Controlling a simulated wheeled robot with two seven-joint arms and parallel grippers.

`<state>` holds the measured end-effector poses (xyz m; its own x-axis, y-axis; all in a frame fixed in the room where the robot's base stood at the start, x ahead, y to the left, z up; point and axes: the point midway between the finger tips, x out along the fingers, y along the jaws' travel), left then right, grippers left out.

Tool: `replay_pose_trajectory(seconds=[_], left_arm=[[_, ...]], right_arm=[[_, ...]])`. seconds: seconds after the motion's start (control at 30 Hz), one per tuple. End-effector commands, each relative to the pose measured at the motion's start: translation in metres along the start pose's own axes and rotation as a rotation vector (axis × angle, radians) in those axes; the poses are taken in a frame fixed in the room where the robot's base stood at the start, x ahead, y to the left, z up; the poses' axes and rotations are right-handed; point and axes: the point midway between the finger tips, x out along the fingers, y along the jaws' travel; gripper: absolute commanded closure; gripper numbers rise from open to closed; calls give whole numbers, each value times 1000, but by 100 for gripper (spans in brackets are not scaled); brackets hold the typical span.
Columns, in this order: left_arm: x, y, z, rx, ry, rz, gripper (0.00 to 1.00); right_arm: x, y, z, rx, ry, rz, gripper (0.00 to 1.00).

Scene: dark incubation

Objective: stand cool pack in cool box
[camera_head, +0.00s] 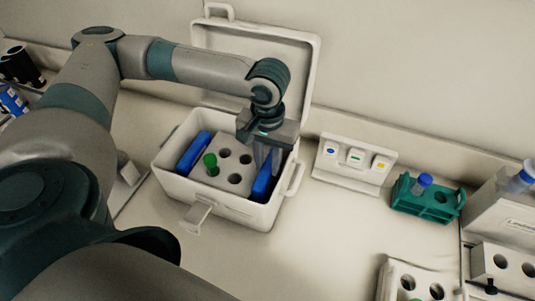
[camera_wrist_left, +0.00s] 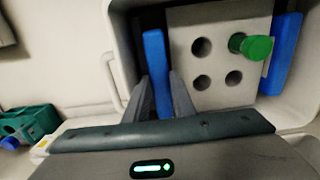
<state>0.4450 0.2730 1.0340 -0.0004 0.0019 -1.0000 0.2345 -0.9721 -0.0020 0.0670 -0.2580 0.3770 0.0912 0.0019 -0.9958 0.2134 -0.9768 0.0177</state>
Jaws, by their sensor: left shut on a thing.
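The white cool box (camera_head: 232,212) stands open on the bench, its lid tilted back. My left gripper (camera_head: 267,158) reaches down into its right side and is shut on a blue cool pack (camera_head: 263,181). The pack stands upright between the rack and the right wall; its lower edge is hidden, so I cannot tell if it touches the floor. In the left wrist view the pack (camera_wrist_left: 156,62) sits between the fingers (camera_wrist_left: 162,98). A second blue pack (camera_head: 194,153) stands on the rack's other side. My right gripper is not in view.
Inside the box, a white rack (camera_head: 226,178) holds a green-capped tube (camera_head: 211,164) and has empty holes. A panel with coloured buttons (camera_head: 354,160) and a teal rack (camera_head: 425,200) with a blue-capped tube stand to the right. Bench in front of the box is clear.

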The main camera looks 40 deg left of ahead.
Motion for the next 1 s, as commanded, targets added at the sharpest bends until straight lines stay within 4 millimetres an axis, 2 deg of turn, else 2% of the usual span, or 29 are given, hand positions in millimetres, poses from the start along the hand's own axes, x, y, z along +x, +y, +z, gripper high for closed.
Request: replay_pose_trajectory(seconds=[1.0], left_arm=[[17, 0, 0, 0, 1, 0, 100]], right_arm=[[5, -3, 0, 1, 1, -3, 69]])
